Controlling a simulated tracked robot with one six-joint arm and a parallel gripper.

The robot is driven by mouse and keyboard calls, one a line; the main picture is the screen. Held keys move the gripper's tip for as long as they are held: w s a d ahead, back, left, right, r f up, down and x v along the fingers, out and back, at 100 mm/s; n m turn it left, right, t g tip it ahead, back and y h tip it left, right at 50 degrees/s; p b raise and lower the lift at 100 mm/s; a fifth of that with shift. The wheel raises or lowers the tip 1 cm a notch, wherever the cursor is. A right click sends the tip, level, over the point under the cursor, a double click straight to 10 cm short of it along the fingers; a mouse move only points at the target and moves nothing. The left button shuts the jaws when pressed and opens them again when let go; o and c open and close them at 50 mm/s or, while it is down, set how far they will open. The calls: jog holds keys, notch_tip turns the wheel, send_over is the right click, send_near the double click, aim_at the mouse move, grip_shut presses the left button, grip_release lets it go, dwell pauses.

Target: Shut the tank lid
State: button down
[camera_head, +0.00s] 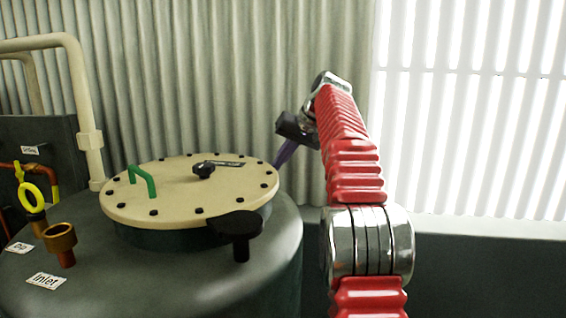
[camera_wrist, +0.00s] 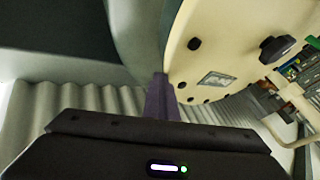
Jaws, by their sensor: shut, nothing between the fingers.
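The tank lid (camera_head: 185,185) is a round cream disc with dark bolts, a green handle (camera_head: 152,183) and a black knob (camera_head: 203,170). It lies about level on the dark collar (camera_head: 165,238) of the grey-green tank (camera_head: 225,285); no clear gap shows at the near side. My gripper (camera_head: 280,161) has purple fingers, shut and empty, by the lid's right far edge. In the wrist view the fingertips (camera_wrist: 160,76) are close to the rim of the lid (camera_wrist: 215,60); I cannot tell whether they touch. The far rim is partly hidden.
A black round-ended piece (camera_head: 236,224) stands at the lid's front right edge. A corrugated wall (camera_head: 230,80) stands close behind the tank.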

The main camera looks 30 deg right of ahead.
jog(key=shift+w+a+r, duration=0.1)
jog(key=shift+a+r, duration=0.05)
jog(key=shift+a, duration=0.1)
jog(key=v, duration=0.7)
jog(key=shift+d, duration=0.3)
jog(key=shift+s, duration=0.2)
